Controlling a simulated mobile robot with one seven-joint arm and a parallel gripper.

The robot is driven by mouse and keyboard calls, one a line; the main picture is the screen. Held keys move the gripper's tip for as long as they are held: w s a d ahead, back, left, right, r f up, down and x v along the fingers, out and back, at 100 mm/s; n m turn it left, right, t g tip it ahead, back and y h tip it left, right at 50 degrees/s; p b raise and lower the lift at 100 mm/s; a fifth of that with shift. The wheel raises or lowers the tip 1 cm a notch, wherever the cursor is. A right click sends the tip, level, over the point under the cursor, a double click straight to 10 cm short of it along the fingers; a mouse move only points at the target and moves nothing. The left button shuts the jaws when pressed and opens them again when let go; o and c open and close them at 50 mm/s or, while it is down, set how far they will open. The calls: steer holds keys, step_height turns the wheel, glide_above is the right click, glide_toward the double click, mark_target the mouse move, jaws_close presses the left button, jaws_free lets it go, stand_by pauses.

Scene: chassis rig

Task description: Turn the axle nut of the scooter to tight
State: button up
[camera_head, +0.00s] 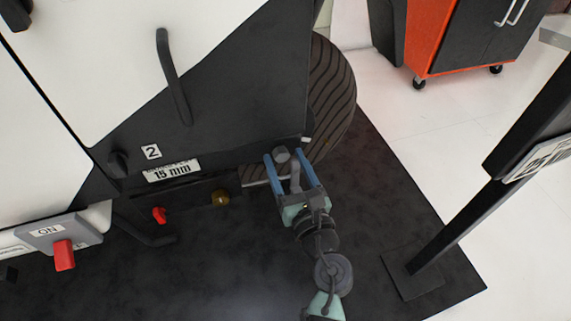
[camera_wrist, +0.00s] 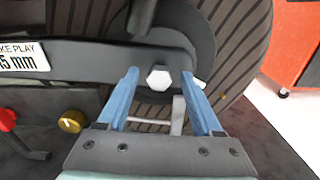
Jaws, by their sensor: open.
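The axle nut (camera_wrist: 159,78) is a pale grey hexagonal head on the dark arm beside the wheel hub. In the wrist view it lies between the lines of my two blue fingers. In the head view a grey round end (camera_head: 282,154), likely the same nut, shows between the fingertips. My gripper (camera_head: 283,158) is open, with a finger on either side of it; it also shows in the wrist view (camera_wrist: 160,75). I cannot tell whether either finger touches the nut. The scooter's ribbed wheel (camera_head: 331,95) stands behind.
A "15 mm" label (camera_head: 171,171), a brass knob (camera_head: 220,197) and a red knob (camera_head: 159,215) are left of my gripper. A red-tipped ON switch (camera_head: 64,254) is at lower left. A black post (camera_head: 455,220) stands right. An orange cabinet (camera_head: 448,38) is behind.

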steer(key=shift+w+a, duration=0.1)
steer(key=shift+w, duration=0.1)
jaws_close()
stand_by(0.3)
steer(key=shift+r+m+p, duration=0.1)
steer(key=shift+m+p, duration=0.2)
steer(key=shift+p, duration=0.15)
